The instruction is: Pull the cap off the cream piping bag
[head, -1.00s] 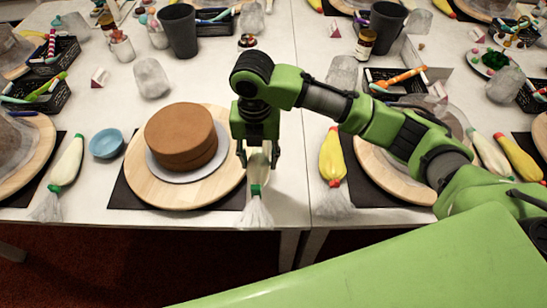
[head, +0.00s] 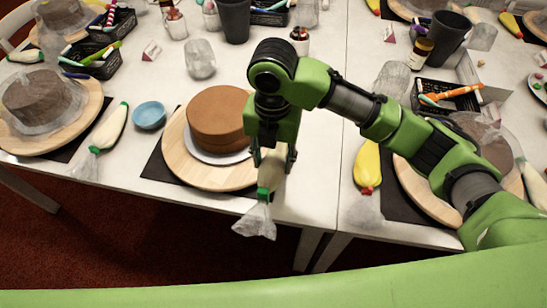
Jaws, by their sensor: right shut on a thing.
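A cream piping bag (head: 266,177) with a green band hangs in my right gripper (head: 273,161). The gripper points down and is shut on the bag, with a finger on either side. The bag's clear crumpled plastic end (head: 256,221) points towards me and shows past the table's front edge. The gripper hides the bag's upper part, and I cannot see its cap. My left gripper is not in view.
A brown cake (head: 215,120) stands on a round wooden board (head: 193,165) just left of my right gripper. A yellow bag (head: 367,167) lies right.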

